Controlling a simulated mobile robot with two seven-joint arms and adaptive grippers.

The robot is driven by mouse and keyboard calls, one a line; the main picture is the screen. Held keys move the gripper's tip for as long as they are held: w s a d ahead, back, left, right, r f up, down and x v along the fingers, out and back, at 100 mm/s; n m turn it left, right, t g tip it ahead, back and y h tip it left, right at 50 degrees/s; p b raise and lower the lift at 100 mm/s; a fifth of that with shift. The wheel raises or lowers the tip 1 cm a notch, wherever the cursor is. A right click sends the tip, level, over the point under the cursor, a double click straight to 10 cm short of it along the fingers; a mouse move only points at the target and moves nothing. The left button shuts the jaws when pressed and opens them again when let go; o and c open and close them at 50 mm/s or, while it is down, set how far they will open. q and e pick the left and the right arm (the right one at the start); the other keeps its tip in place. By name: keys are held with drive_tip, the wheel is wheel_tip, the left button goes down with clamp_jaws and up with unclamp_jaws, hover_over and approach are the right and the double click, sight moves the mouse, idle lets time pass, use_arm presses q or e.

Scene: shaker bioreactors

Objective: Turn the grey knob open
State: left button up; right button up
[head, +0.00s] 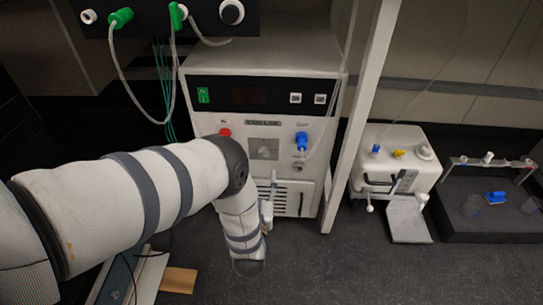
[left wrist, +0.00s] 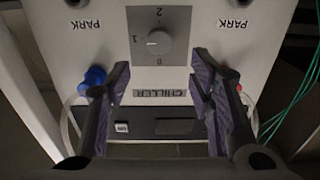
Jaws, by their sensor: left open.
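The grey knob (left wrist: 159,42) sits on a square grey dial plate marked 0, 1 and 2 on the chiller's front panel. Its light mark lies on the side toward the 1 in the left wrist view, where the panel appears upside down. In the head view, the knob (head: 264,151) is small, and its setting cannot be read. My left gripper (left wrist: 160,80) is open and empty, its two fingers spread in front of the panel, apart from the knob. In the head view my left gripper (head: 269,193) shows only partly, below the knob. My right gripper is not in view.
A blue fitting (head: 301,141) with a hose is right of the knob, and a red fitting (head: 225,132) is left. The white chiller (head: 262,60) stands beside a pale upright post (head: 357,110). A white pump-like device (head: 395,155) and dark tray (head: 480,225) stand farther right.

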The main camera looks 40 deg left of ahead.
sight(263, 155)
use_arm(q)
drive_tip(key=b+x, duration=0.1)
drive_tip(key=x, duration=0.2)
drive_tip(key=b+x, duration=0.1)
drive_tip(key=x, duration=0.3)
drive_tip(key=shift+f, duration=0.25)
drive_tip(key=shift+w+a+r, duration=0.15)
drive_tip(key=shift+w+a, duration=0.05)
drive_tip(key=shift+w, duration=0.25)
drive_tip(key=c, duration=1.2)
